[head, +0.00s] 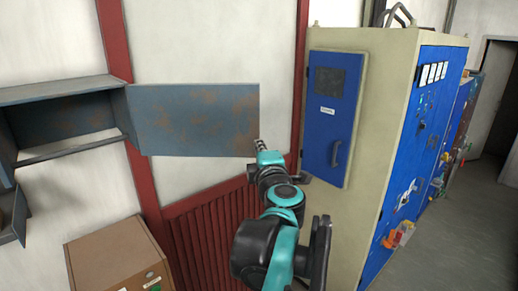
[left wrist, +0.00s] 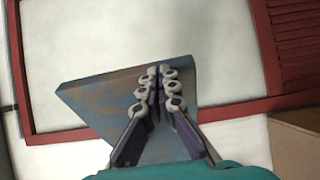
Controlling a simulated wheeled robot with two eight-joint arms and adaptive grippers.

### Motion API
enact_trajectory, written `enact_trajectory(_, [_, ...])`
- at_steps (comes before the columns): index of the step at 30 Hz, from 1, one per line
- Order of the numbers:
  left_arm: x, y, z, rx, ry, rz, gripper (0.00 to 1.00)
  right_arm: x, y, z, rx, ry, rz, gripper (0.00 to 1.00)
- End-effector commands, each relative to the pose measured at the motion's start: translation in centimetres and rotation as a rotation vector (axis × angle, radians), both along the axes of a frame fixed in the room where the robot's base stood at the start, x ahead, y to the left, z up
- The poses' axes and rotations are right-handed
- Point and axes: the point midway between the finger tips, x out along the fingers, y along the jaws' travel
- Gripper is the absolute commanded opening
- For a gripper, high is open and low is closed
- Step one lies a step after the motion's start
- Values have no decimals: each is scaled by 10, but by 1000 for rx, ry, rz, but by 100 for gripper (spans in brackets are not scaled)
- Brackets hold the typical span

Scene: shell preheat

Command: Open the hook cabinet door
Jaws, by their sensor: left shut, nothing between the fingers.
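The hook cabinet (head: 70,92) is a worn grey-blue wall box at the left of the head view, with its inside showing. Its rust-stained door (head: 190,115) is swung wide to the right, roughly flat along the wall. My left gripper (head: 260,145) is at the free lower right corner of the door. In the left wrist view the left gripper's fingers (left wrist: 158,88) are together and empty, in front of the door panel (left wrist: 100,95). Whether they touch the panel I cannot tell. My right gripper is not in view.
A beige electrical cabinet (head: 385,100) with a blue door (head: 330,110) and handle stands close to the right of my left arm. A cardboard box (head: 115,255) is at the lower left. Red posts and a ribbed red panel (head: 205,235) line the wall. Open floor (head: 465,230) lies at the right.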

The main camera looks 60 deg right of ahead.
Motion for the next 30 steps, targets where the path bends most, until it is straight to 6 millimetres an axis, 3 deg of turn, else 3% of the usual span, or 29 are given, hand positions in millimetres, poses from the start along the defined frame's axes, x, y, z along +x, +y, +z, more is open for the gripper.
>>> enact_trajectory(10, [-6,8,0,0,0,-1,0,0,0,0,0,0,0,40])
enact_trajectory(24, [-58,84,0,0,0,-2,0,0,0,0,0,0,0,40])
enact_trajectory(30, [-67,98,0,0,0,-1,0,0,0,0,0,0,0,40])
